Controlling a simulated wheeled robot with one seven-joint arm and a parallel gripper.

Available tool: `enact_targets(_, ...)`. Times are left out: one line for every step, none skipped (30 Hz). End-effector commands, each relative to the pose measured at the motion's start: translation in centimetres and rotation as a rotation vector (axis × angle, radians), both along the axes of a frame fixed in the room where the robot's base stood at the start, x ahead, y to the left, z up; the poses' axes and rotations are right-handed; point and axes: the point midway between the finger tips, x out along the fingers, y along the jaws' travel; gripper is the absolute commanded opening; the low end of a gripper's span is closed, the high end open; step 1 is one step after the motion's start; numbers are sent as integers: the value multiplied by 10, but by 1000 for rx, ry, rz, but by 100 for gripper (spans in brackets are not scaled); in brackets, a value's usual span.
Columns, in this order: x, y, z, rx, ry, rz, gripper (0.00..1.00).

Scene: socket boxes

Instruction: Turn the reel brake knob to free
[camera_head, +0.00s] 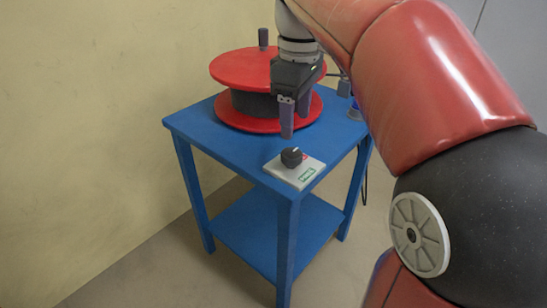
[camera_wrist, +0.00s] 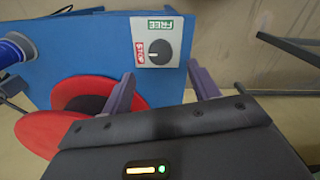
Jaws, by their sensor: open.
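The reel brake knob (camera_head: 291,157) is a round black knob on a pale plate (camera_head: 311,167) at the table's front corner. In the wrist view the knob (camera_wrist: 160,44) has a light pointer mark that faces the red STOP label (camera_wrist: 140,52). The green FREE label (camera_wrist: 160,25) is on another side of the knob, a quarter turn away. My gripper (camera_head: 295,122) is open and empty, pointing down above and just behind the knob. In the wrist view its two fingers (camera_wrist: 161,76) are spread to either side, with the knob beyond them and untouched.
A red reel (camera_head: 230,66) with a dark core and an upright handle (camera_head: 263,38) stands on the blue table (camera_head: 190,124), close behind my gripper. A yellowish wall (camera_head: 90,120) is at the left.

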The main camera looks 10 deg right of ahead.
Motion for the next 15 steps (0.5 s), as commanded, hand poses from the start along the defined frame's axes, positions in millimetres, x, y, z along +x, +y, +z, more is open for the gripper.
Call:
enact_targets(4, -1, -1, 1, 11, 17, 60)
enact_targets(5, -1, -2, 1, 14, 25, 60)
enact_targets(5, -1, -3, 1, 17, 30, 60)
enact_targets(5, -1, -6, 2, 18, 32, 60)
enact_targets(5, -1, -9, 2, 19, 33, 60)
enact_targets(5, -1, -14, 1, 20, 33, 60)
enact_targets(4, 0, -19, 1, 19, 33, 60)
enact_targets(4, -1, -24, 2, 19, 32, 60)
enact_targets(4, -1, -31, 2, 19, 32, 60)
enact_targets(4, -1, -36, 1, 19, 32, 60)
enact_targets(4, -1, -41, 2, 19, 32, 60)
enact_targets(4, 0, -47, 1, 17, 32, 60)
enact_targets(4, 0, -52, 2, 18, 31, 60)
enact_targets(4, 0, -56, 1, 17, 31, 60)
enact_targets(4, 0, -61, 1, 17, 31, 60)
